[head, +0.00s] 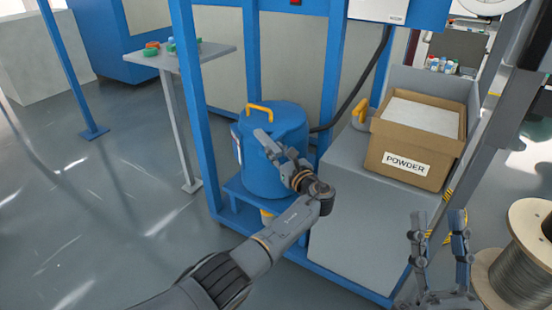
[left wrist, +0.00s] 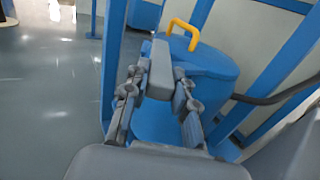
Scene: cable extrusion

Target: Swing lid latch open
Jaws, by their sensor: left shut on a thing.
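A blue drum (head: 268,165) with a lid and a yellow handle (head: 260,107) stands upright in a blue frame. In the left wrist view the drum's blue lid (left wrist: 205,62) and its yellow handle (left wrist: 183,30) lie just beyond the fingers. A grey bar, seemingly the lid latch (left wrist: 161,68), sits between the fingertips of my left gripper (left wrist: 158,88). My left gripper (head: 278,150) is shut on it at the drum's near side. The latch's joint to the drum is hidden. My right gripper (head: 438,222) is open and empty at the lower right.
A cardboard box labelled POWDER (head: 418,140) stands on a grey cabinet (head: 363,215) right of the drum. Blue uprights (head: 196,100) stand around the drum. A dark hose (head: 362,90) runs to it. A wire spool (head: 525,260) is at the lower right. The left floor is mostly clear.

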